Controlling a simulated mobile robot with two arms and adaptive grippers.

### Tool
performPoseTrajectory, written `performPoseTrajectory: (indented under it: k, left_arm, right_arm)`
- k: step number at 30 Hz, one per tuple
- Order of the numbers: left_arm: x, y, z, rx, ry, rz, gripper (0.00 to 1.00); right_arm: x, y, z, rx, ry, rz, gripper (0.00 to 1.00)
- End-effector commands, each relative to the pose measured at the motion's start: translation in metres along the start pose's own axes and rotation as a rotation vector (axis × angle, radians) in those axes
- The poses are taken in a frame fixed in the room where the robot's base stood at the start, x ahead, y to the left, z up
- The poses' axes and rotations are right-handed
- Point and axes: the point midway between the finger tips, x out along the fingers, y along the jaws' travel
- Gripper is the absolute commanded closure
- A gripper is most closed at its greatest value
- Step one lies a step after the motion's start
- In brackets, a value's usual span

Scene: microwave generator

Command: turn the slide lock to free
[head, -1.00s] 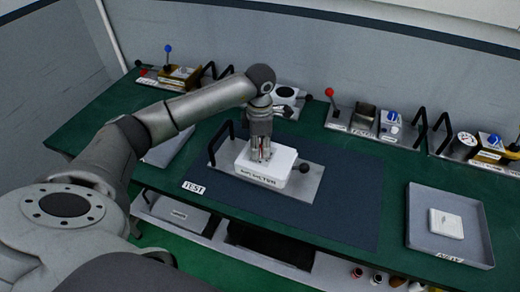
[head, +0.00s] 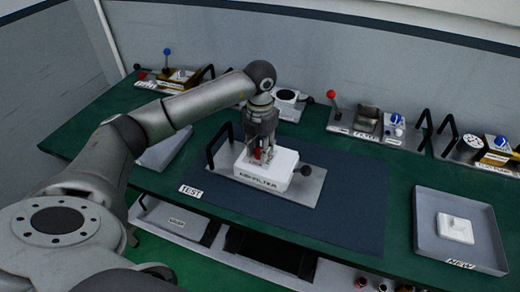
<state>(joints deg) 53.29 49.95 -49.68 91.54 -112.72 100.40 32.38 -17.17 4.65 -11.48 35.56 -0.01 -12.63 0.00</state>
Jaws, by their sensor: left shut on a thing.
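A white box-shaped unit (head: 282,179) with dark lettering on its front sits on a grey metal plate (head: 308,188) on the dark mat. My left gripper (head: 262,158) points down at the top of this unit. It is shut on a small part there; some red shows between its fingers, which hide most of the part. I cannot read the lock's position. My right gripper is not in view.
A black handle (head: 219,142) rises at the plate's left end. A grey tray (head: 487,235) holding a white piece (head: 455,227) is at right. Lever and knob fixtures line the back. The mat right of the plate is clear.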

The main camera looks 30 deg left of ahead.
Motion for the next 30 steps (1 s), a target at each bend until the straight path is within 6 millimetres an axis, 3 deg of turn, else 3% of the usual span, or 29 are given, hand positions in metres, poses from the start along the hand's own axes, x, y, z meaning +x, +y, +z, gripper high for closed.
performPoseTrajectory:
  k: [12, 27, 28, 30]
  left_arm:
    - [-0.0007, 0.0002, 0.0005, -0.162, -0.002, 0.0, 0.96]
    - [-0.001, 0.0002, 0.0006, -0.178, -0.002, 0.0, 0.96]
    - [-0.001, 0.0002, 0.0006, -0.178, -0.002, -0.001, 0.69]
    - [-0.001, 0.0002, 0.0006, -0.178, -0.002, 0.0, 0.6]
  right_arm:
    - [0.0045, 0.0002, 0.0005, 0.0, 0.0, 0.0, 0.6]
    - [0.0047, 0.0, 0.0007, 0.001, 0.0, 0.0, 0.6]
    - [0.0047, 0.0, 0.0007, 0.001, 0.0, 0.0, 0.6]
    - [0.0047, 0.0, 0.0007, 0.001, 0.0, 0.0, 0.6]
